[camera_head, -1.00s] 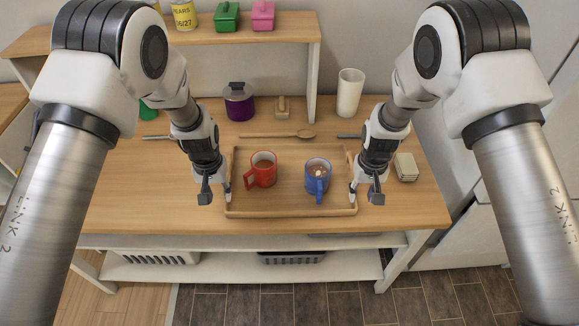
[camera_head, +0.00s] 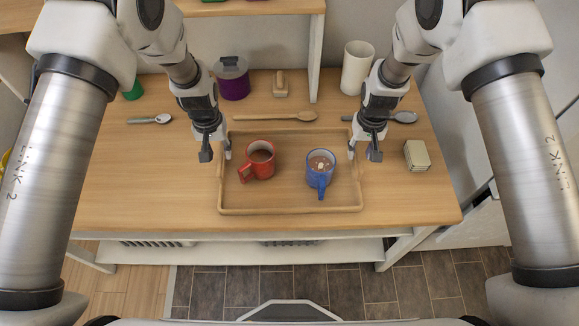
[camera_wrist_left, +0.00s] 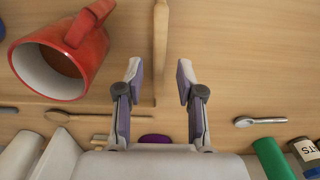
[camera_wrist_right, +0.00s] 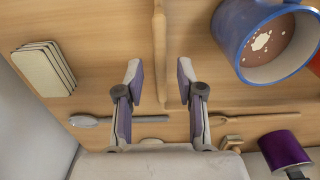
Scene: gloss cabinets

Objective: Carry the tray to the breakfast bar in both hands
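The wooden tray (camera_head: 290,210) lies on the wooden worktop, holding a red mug (camera_head: 259,162) with brown drink and a blue mug (camera_head: 320,170) with pale bits on its drink. My left gripper (camera_head: 217,153) is at the tray's left side. In the left wrist view its fingers (camera_wrist_left: 160,80) are apart, with the tray's rim (camera_wrist_left: 161,35) running between them. My right gripper (camera_head: 363,153) is at the tray's right side. In the right wrist view its fingers (camera_wrist_right: 160,80) are also apart, with the rim (camera_wrist_right: 160,40) between them. Neither gripper visibly clamps the rim.
A wooden spoon (camera_head: 275,117) lies behind the tray, with metal spoons (camera_head: 150,119) at left and behind my right gripper. A raised shelf backs the worktop. The breakfast bar is not identifiable.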

